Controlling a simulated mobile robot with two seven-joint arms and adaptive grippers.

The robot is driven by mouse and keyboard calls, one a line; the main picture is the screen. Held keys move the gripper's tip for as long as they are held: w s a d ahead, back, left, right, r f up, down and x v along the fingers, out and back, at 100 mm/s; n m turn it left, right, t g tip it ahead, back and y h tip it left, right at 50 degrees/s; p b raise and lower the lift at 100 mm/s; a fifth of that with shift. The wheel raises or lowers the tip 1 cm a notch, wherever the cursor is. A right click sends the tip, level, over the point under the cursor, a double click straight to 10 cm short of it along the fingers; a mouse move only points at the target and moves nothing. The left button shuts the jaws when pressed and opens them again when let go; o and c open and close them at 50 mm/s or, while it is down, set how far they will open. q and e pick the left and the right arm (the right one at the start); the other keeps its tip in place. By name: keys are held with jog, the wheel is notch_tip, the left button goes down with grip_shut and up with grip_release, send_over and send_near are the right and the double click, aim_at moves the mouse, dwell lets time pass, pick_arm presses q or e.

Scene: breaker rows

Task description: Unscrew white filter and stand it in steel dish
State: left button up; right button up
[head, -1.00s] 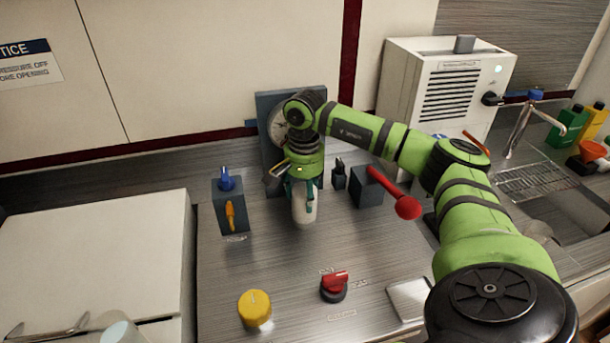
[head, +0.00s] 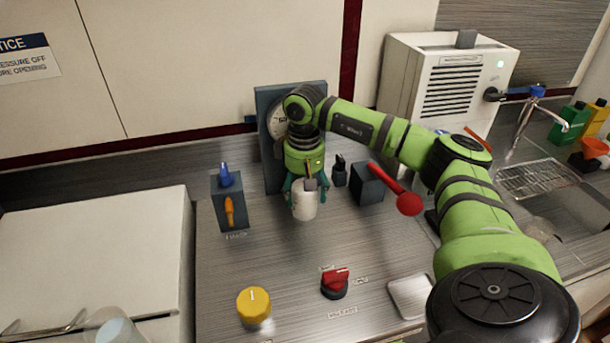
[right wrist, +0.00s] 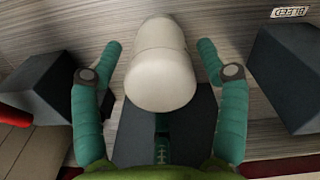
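The white filter (head: 305,205) hangs with its rounded end down in front of the grey back panel (head: 268,165). My right gripper (head: 305,188) is around its upper part. In the right wrist view the filter (right wrist: 160,70) lies between the two teal fingers (right wrist: 158,48), with a narrow gap seeming to show on each side. The filter's mount is hidden behind my gripper. A shallow square steel dish (head: 410,296) lies empty on the counter at the lower right, partly beside my arm. My left gripper is out of view.
A red-knobbed lever (head: 408,203) sticks out right of the filter, and a block with blue and orange handles (head: 229,200) stands left. A yellow knob (head: 254,306) and red switch (head: 334,283) sit in front. The counter below the filter is clear.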

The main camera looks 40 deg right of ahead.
jog(key=m, duration=0.4)
jog(key=shift+r+m+p, duration=0.1)
jog(key=shift+m+p, duration=0.3)
jog(key=m, duration=0.4)
jog(key=shift+p, duration=0.3)
jog(key=m, duration=0.5)
jog(key=shift+p, duration=0.35)
jog(key=m, duration=0.4)
jog(key=shift+m, duration=0.3)
